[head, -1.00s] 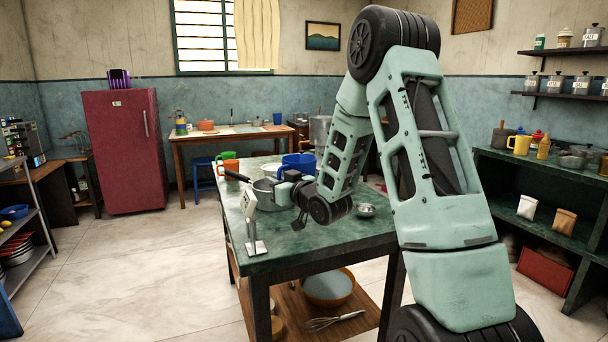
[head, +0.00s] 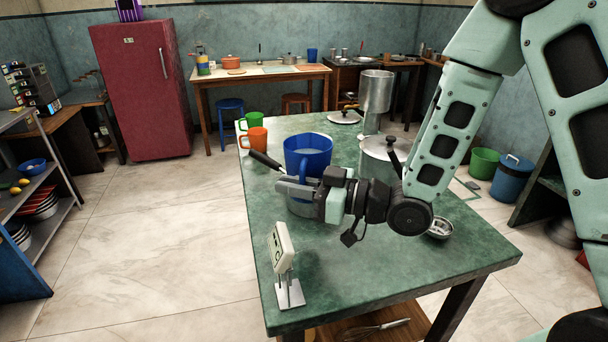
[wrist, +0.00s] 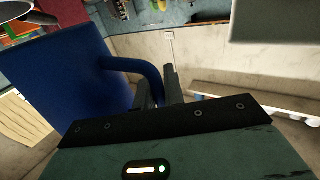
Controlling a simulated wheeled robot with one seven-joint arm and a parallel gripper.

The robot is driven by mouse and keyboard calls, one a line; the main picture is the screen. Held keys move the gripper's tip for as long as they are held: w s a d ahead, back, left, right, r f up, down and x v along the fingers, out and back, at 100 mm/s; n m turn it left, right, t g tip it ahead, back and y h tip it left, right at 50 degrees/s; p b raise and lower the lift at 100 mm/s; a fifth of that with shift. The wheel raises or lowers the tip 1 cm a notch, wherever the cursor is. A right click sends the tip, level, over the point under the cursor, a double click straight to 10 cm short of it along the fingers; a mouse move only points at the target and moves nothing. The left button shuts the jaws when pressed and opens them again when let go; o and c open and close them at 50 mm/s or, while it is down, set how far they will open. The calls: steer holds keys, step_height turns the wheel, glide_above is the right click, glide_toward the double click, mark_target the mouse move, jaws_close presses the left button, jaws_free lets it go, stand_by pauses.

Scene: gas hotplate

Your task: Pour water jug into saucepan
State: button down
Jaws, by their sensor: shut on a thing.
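The blue jug (head: 308,150) is roughly upright in the head view, with a pale blue surface, like water, inside it. My gripper (head: 291,188) comes in from the right, in front of the jug. In the wrist view the jug (wrist: 70,85) fills the left side, and its handle (wrist: 150,72) runs down to my gripper (wrist: 160,92), which is shut on it. The saucepan (head: 301,209) is on the green table, mostly hidden behind and below my gripper; its black handle (head: 265,160) points up and left. The jug appears behind or above the saucepan; the exact gap is hidden.
An orange mug (head: 257,139) and a green mug (head: 252,120) stand at the table's left back. A lidded pot (head: 382,158) and a tall metal pot (head: 376,92) are behind my wrist. A small white display on a stand (head: 284,252) is near the front left.

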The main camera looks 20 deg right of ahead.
mark_target(292, 171)
steer(key=m+p, duration=0.1)
steer(key=w+m+p, duration=0.1)
steer(key=p, duration=0.1)
steer(key=w+m+p, duration=0.1)
steer(key=shift+d+f+m+h+p, duration=0.25)
steer(key=shift+d+m+h+p, duration=0.05)
steer(key=shift+d+p, duration=0.05)
steer(key=shift+w+d+r+m+g+p, duration=0.15)
steer(key=shift+w+r+m+g+p, duration=0.2)
steer(key=shift+p, duration=0.55)
steer(key=shift+w+d+r+m+g+p, duration=0.1)
steer(key=shift+r+m+p, duration=0.2)
steer(key=shift+m+p, duration=0.4)
steer(key=shift+w+d+f+m+g+p, duration=0.2)
steer(key=shift+w+m+p, duration=0.15)
steer(key=shift+m+p, duration=0.5)
steer(key=shift+w+d+f+m+g+p, duration=0.15)
steer(key=shift+w+m+p, duration=0.25)
steer(key=shift+p, duration=0.75)
steer(key=shift+w+r+m+p, duration=0.2)
steer(key=shift+r+m+p, duration=0.3)
steer(key=shift+p, duration=0.45)
steer(key=shift+f, duration=0.2)
